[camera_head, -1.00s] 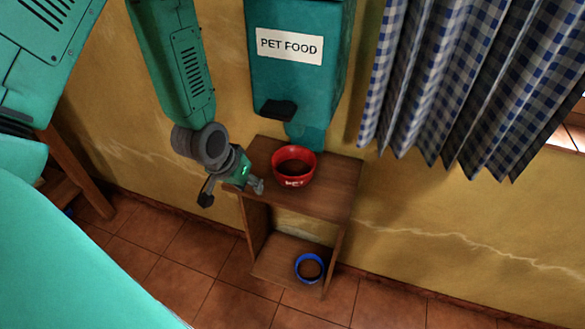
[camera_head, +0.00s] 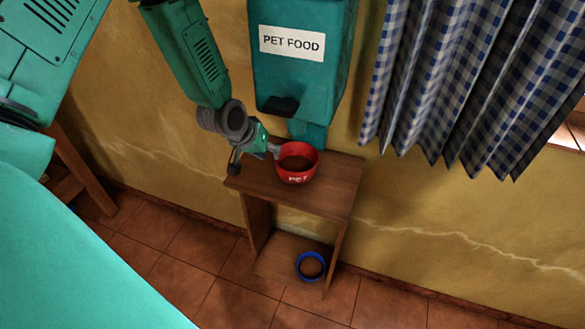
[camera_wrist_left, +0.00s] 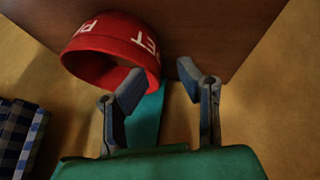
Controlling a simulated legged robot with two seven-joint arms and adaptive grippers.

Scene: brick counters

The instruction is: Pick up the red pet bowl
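The red pet bowl (camera_head: 297,172) with white lettering stands upright on the top of the small wooden shelf (camera_head: 330,194). Dark brown content shows in it in the head view. The bowl (camera_wrist_left: 103,36) also fills the upper left of the left wrist view. My left gripper (camera_head: 276,151) is at the bowl's left rim. In the left wrist view its two fingers (camera_wrist_left: 161,68) are apart, one overlapping the bowl's opening and the other outside, with the bowl's near wall between them. Contact cannot be told. My right gripper is not in view.
A teal pet food dispenser (camera_head: 295,75) hangs on the wall just behind the bowl. A blue bowl (camera_head: 310,265) sits on the lower shelf. A checked curtain (camera_head: 450,90) hangs at the right. The shelf top right of the bowl is clear.

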